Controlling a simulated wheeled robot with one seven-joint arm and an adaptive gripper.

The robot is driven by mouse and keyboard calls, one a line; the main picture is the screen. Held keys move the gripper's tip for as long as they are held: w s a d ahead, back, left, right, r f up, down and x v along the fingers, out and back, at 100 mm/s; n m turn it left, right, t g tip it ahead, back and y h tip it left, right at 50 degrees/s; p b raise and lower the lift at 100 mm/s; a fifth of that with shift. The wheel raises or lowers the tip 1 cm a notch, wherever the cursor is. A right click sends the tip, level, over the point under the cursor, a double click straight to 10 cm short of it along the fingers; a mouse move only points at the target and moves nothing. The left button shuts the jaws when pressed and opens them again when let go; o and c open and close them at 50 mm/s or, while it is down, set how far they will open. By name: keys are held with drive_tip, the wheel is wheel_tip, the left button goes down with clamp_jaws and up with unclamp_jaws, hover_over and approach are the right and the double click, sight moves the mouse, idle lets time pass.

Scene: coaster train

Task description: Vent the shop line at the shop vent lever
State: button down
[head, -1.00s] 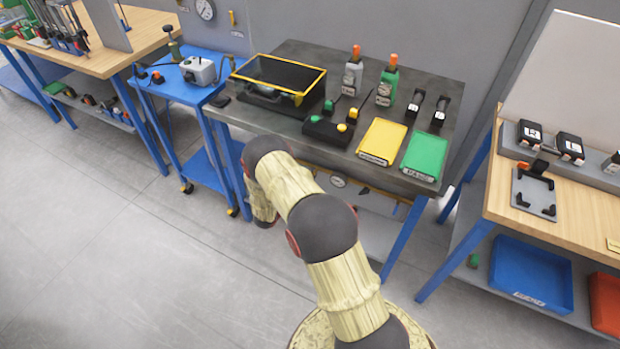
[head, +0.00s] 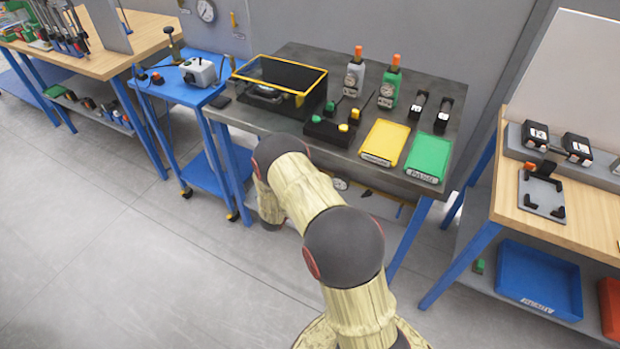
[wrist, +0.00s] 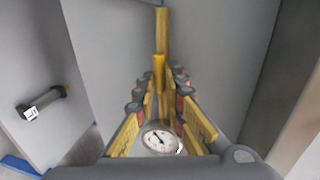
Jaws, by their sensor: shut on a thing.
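In the wrist view my gripper (wrist: 159,84) has its yellow-padded fingers closed in on a slim yellow lever (wrist: 158,68), which stands between the fingertips against a grey panel. A yellow strip continues above the lever. A round white dial gauge (wrist: 160,138) shows between the finger bases. In the head view my gripper is hidden behind my arm and the dark bench. A small round gauge (head: 340,184) shows below that bench's front edge, beside my arm. No label reading shop vent is legible.
The dark bench (head: 300,60) carries trays and bottles above my arm. A blue cart (head: 175,90) stands left, and a wooden bench (head: 590,215) with a blue bin (head: 540,280) stands right. The floor at left is clear.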

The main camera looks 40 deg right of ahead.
drive_tip(key=shift+s+f, duration=0.3)
drive_tip(key=shift+f, duration=0.05)
drive_tip(key=c, duration=2.1)
unclamp_jaws()
drive_tip(key=shift+o, duration=1)
drive_tip(key=shift+w+r, duration=0.15)
drive_tip(key=shift+r, duration=0.1)
drive_tip(key=v, duration=1.2)
